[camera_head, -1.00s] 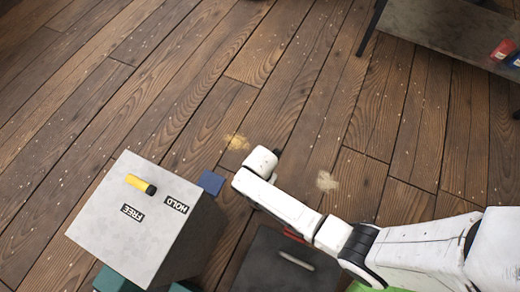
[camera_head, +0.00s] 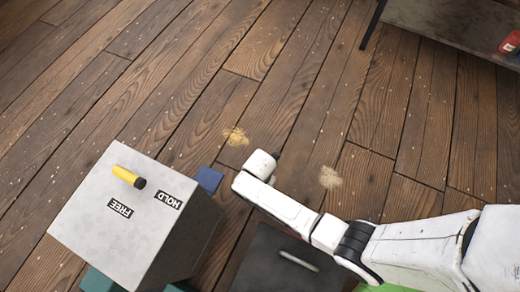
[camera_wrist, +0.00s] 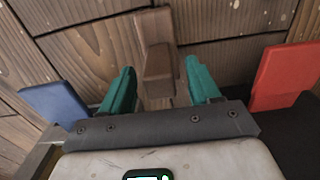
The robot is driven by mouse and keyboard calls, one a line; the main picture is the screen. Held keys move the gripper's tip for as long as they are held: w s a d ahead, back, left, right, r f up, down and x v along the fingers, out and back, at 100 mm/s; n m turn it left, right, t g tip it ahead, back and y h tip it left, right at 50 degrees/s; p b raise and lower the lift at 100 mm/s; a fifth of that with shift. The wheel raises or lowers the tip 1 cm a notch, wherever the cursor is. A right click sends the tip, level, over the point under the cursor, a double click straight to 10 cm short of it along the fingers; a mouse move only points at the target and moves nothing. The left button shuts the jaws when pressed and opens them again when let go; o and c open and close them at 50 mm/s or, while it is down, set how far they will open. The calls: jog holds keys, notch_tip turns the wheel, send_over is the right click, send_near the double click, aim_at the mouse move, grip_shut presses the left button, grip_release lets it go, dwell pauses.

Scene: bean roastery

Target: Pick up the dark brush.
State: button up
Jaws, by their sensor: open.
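In the wrist view a brown, brush-like piece (camera_wrist: 158,62) with a broad upper part and a narrower block lies between my two teal fingers. It may be the dark brush; bristles cannot be made out. My gripper (camera_wrist: 160,86) is open, its fingers on either side of this piece with gaps at both sides. Whether the piece lies at finger height or lower is unclear. In the head view my white arm hides my gripper and the brown piece.
A blue piece (camera_wrist: 57,104) is left of my fingers and a red piece (camera_wrist: 285,75) right. In the head view a grey box (camera_head: 100,215) marked FREE and HOLD has a yellow lever (camera_head: 128,177). A dark panel (camera_head: 262,268) lies below my arm. Open plank floor stretches beyond.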

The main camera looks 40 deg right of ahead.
grip_shut()
dwell(0.4)
jog(key=shift+r, duration=0.1)
jog(key=shift+r+p, duration=0.5)
jog(key=shift+r, duration=0.15)
notch_tip(320, 180, up, 2)
jog(key=shift+s+r+p, duration=0.1)
jog(key=shift+r+p, duration=0.1)
jog(key=shift+p, duration=0.6)
jog(key=s+d+r+p, duration=0.1)
jog(key=s+r+p, duration=0.7)
jog(key=s, duration=0.5)
jog(key=shift+s+d+r+p, duration=0.3)
jog(key=shift+d+r+p, duration=0.1)
jog(key=shift+r, duration=0.2)
